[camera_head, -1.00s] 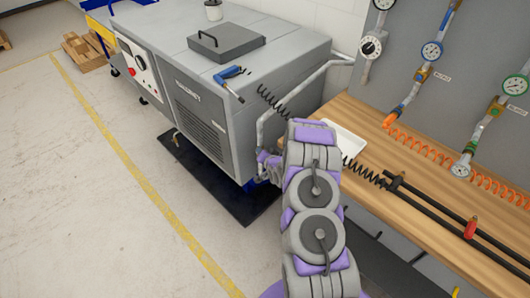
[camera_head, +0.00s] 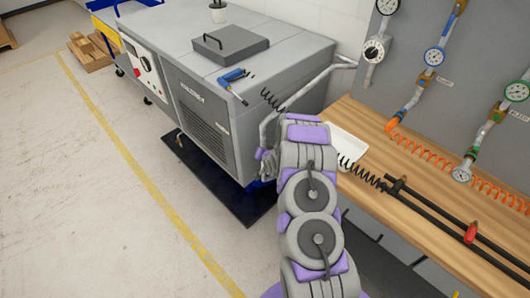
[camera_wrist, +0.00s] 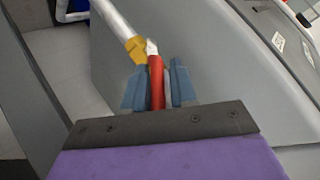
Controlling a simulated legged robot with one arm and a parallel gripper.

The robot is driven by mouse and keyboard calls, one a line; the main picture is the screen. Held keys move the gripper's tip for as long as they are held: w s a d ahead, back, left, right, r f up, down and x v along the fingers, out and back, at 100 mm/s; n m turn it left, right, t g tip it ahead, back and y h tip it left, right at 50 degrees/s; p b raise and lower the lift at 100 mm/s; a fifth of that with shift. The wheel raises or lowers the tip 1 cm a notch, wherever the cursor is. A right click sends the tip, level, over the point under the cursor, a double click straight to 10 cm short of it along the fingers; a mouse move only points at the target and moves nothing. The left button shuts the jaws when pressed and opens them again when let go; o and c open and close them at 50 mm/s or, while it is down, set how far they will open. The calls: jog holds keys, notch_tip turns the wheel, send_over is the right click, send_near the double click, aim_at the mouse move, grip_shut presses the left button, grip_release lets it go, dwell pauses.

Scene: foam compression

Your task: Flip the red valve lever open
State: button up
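The red valve lever (camera_wrist: 156,82) shows in the wrist view, standing between the two blue-grey fingers of my gripper (camera_wrist: 159,84). It joins a brass-coloured valve body (camera_wrist: 136,48) on a white pipe (camera_wrist: 116,20). The left finger is close against or touching the lever. A narrow gap shows between the lever and the right finger, so my gripper looks open around it. In the head view my arm hides the lever and most of my gripper, beside the grey machine's right end.
The grey machine (camera_head: 205,105) stands directly beyond my arm, with a bent pipe (camera_head: 300,92) at its right end. A wooden bench (camera_head: 455,215) with a white tray (camera_head: 347,143), black hoses and orange coiled hoses is on the right.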

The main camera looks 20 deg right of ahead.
jog(key=shift+o, duration=1.4)
jog(key=shift+w+a+f, duration=0.1)
jog(key=shift+w+a, duration=0.05)
jog(key=shift+a, duration=0.25)
jog(key=shift+s+d+r, duration=0.2)
jog(key=shift+d+r, duration=0.05)
jog(key=shift+d, duration=0.1)
jog(key=shift+s+d+r, duration=0.2)
jog(key=shift+a+p+v, duration=0.25)
jog(key=shift+p+v, duration=0.15)
jog(key=shift+v, duration=2.35)
jog(key=shift+a+p+v, duration=0.2)
jog(key=shift+p+v, duration=0.2)
jog(key=shift+v, duration=2.35)
jog(key=shift+a+p+v, duration=0.25)
jog(key=shift+p+v, duration=0.15)
jog(key=shift+v, duration=2.35)
jog(key=shift+f, duration=0.1)
